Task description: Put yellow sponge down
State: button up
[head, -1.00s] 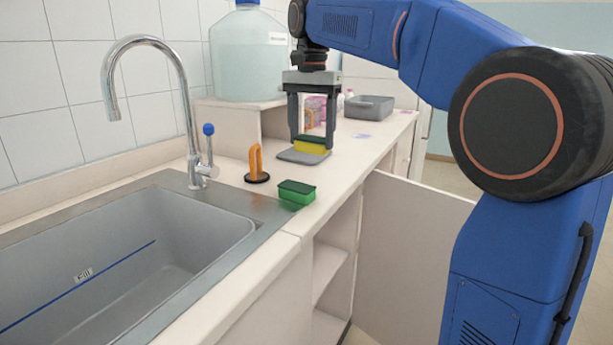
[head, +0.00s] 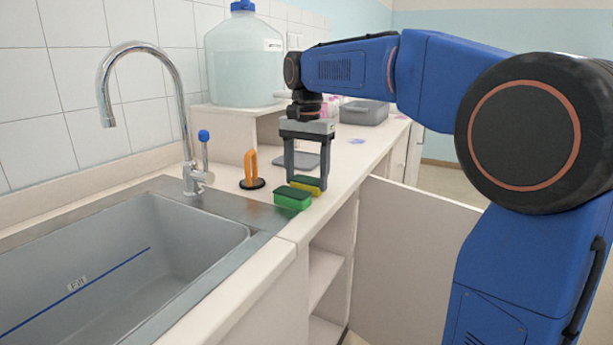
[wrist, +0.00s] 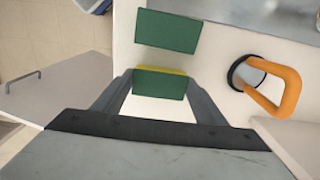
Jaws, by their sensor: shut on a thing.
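The yellow sponge (head: 309,185) with a dark green top is between the fingers of my gripper (head: 306,182), just behind the green sponge (head: 293,198) on the counter. My gripper is shut on the yellow sponge, low at the counter; whether the sponge touches the surface I cannot tell. In the wrist view the yellow sponge (wrist: 160,83) shows its green top and a thin yellow edge between the fingers (wrist: 160,85). The green sponge (wrist: 168,31) lies apart from it, across a narrow gap.
An orange handle on a black disc (head: 251,172) stands left of the sponges. The sink (head: 170,240) and faucet (head: 190,110) are at the left. A grey flat pad (head: 297,160) lies behind my gripper. An open cabinet door (head: 410,240) hangs below the counter.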

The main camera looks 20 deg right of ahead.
aim_at(307, 180)
jog(key=shift+f, duration=0.15)
jog(key=o, duration=1.2)
notch_tip(307, 180, up, 12)
jog(key=shift+r, duration=0.15)
jog(key=shift+s, duration=0.1)
jog(key=s+d+f+n+t, duration=0.1)
jog(key=s+d+f+n, duration=0.1)
jog(key=s+f, duration=0.8)
jog(key=s+d+f+n+t, duration=0.2)
jog(key=s+d+f+n, duration=0.1)
jog(key=s+f, duration=0.7)
jog(key=s+d+f+n+t, duration=0.1)
jog(key=s+f+n, duration=0.3)
jog(key=s+f, duration=0.6)
jog(key=shift+s+d+f+t, duration=0.25)
jog(key=shift+d+f+t, duration=0.2)
jog(key=shift+d, duration=0.2)
